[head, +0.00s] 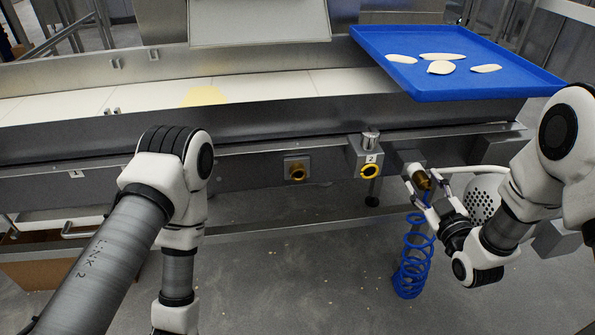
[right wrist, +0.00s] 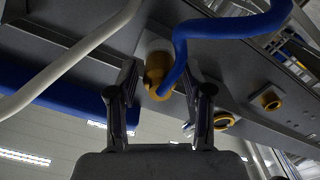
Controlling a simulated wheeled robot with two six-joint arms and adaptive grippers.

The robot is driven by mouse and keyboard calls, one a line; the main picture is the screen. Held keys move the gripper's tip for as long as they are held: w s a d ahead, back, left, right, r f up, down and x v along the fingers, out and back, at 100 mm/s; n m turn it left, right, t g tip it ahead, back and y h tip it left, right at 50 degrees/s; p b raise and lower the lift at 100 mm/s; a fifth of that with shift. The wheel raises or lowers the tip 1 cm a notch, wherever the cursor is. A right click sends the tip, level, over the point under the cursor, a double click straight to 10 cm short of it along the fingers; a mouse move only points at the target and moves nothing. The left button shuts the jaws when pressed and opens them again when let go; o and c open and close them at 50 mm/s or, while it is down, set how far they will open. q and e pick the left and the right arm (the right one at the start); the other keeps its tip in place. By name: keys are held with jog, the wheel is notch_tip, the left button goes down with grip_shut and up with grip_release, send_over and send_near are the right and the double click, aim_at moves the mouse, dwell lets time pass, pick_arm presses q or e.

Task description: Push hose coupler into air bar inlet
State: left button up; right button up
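The brass hose coupler (head: 421,179) sits at a grey block with a white collar on the right of the machine front. A blue coiled hose (head: 412,262) hangs below it. My right gripper (head: 424,192) is around the coupler. In the right wrist view the coupler (right wrist: 158,74) lies between the two spread fingers, with visible gaps on both sides, and the blue hose partly covers it. Two yellow-ringed ports show on the front rail: one (head: 297,172) on a plain plate, one (head: 369,171) on the box labelled 2. Which is the air bar inlet I cannot tell. My left gripper is out of view.
A blue tray (head: 540,84) with several pale pasta pieces stands above the right end of the machine. A white hose (head: 465,169) and a perforated white object (head: 484,196) are close to my right gripper. The floor in front is mostly clear.

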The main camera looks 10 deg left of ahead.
grip_shut()
jog(key=shift+s+d, duration=0.25)
jog(key=shift+s, duration=0.35)
dwell(0.5)
jog(key=shift+v, duration=2.45)
